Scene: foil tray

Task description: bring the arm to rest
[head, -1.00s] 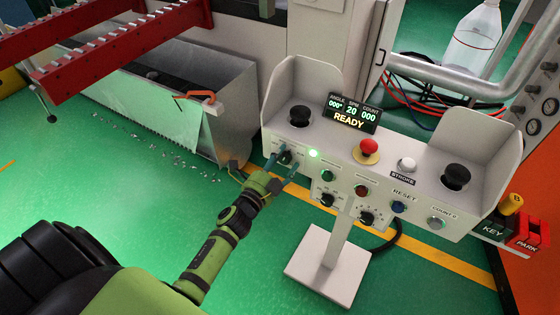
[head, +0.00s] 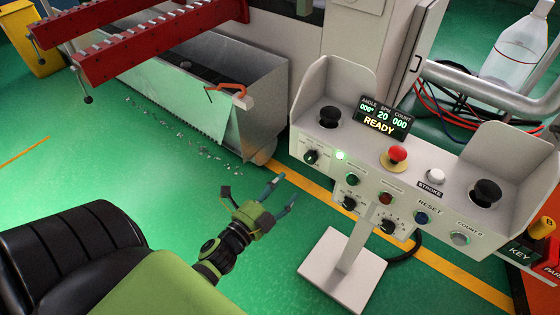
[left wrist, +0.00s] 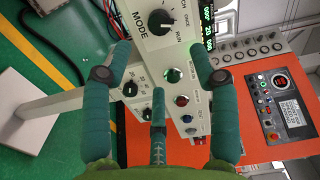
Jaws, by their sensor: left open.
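My left gripper (head: 281,194) is open and empty, held over the green floor to the left of the control stand. In the left wrist view my left gripper (left wrist: 163,55) shows its teal fingers spread, with nothing between them but the panel beyond. The control panel (head: 375,165) stands on a white pedestal, and its display (head: 383,115) reads READY. The mode knob (head: 311,157) is on the panel's left end, apart from the fingers; it also shows in the left wrist view (left wrist: 161,22), pointing near RUN. My right gripper is not in view.
A red emergency button (head: 397,153) and black palm buttons (head: 484,193) sit on the panel. A metal bin (head: 255,105) with an orange-handled tool (head: 230,89) stands behind my gripper. Scraps lie on the floor beside it.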

